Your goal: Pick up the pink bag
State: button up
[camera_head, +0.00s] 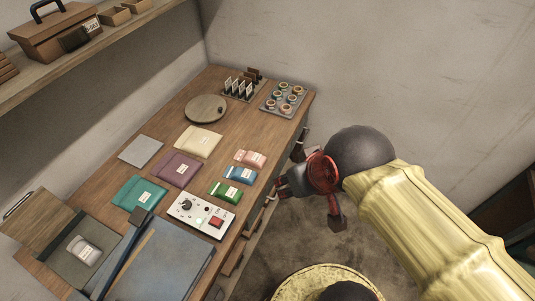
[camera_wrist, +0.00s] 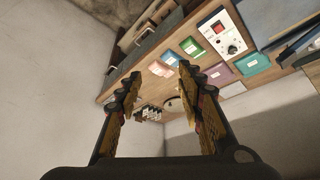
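The small pink bag (camera_head: 250,159) with a pale label lies on the wooden table near its right edge, above a blue bag and a green bag. In the wrist view the pink bag (camera_wrist: 159,68) shows in the distance, between the two fingertips in the picture. My gripper (camera_head: 288,184) is off the table's right edge, to the lower right of the pink bag and apart from it. In the wrist view my gripper (camera_wrist: 160,74) has its fingers spread, with nothing between them.
The blue bag (camera_head: 240,175), green bag (camera_head: 226,192), mauve bag (camera_head: 178,169), teal bag (camera_head: 139,193) and cream bag (camera_head: 198,142) lie nearby. A white control box (camera_head: 201,214) sits below them. A round wooden disc (camera_head: 206,108) and a tray of rolls (camera_head: 283,99) stand farther back.

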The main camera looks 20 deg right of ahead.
aim_at(257, 160)
jog(key=i+l+z, duration=0.1)
jog(key=i+z, duration=0.7)
jog(key=k+l, duration=0.05)
